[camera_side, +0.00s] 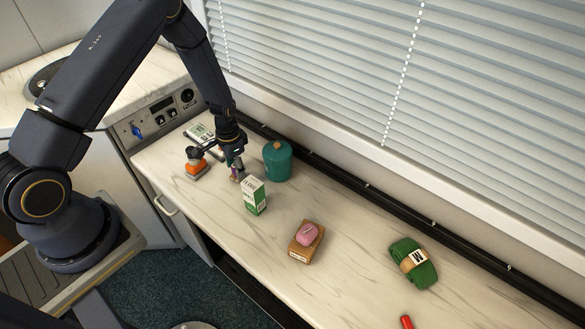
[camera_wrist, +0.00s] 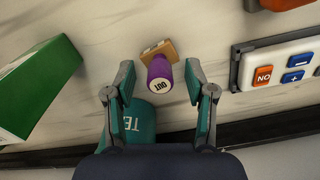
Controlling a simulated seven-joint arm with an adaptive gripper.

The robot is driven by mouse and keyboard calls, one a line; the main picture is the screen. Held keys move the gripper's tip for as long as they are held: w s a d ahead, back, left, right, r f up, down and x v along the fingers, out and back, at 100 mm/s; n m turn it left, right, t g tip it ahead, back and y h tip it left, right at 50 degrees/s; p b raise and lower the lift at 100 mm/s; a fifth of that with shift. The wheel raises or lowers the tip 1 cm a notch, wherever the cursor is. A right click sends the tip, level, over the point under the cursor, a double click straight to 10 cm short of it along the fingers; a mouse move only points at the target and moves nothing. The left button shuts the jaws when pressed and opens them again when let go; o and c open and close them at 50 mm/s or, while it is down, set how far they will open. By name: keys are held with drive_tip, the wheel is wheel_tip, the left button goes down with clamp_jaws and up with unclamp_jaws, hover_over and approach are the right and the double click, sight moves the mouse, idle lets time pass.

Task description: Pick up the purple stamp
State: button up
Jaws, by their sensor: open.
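My gripper (camera_wrist: 160,66) is open, with one teal-padded finger on each side of the stamp and a gap on both sides. In the side view my gripper (camera_side: 233,164) points down over the left part of the counter, between an orange object and a green-and-white carton. There the stamp (camera_side: 235,174) shows only as a small purple bit, mostly hidden by the fingers.
The green-and-white carton (camera_side: 254,196) and teal canister (camera_side: 277,161) stand close to my gripper. The orange object (camera_side: 196,168) and a button panel (camera_wrist: 282,73) lie on the other side. Pink soap (camera_side: 307,234) on a brown box and a green bundle (camera_side: 414,263) are farther right.

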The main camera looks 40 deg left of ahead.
drive_tip(key=shift+c, duration=0.2)
clamp_jaws()
drive_tip(key=shift+r, duration=0.1)
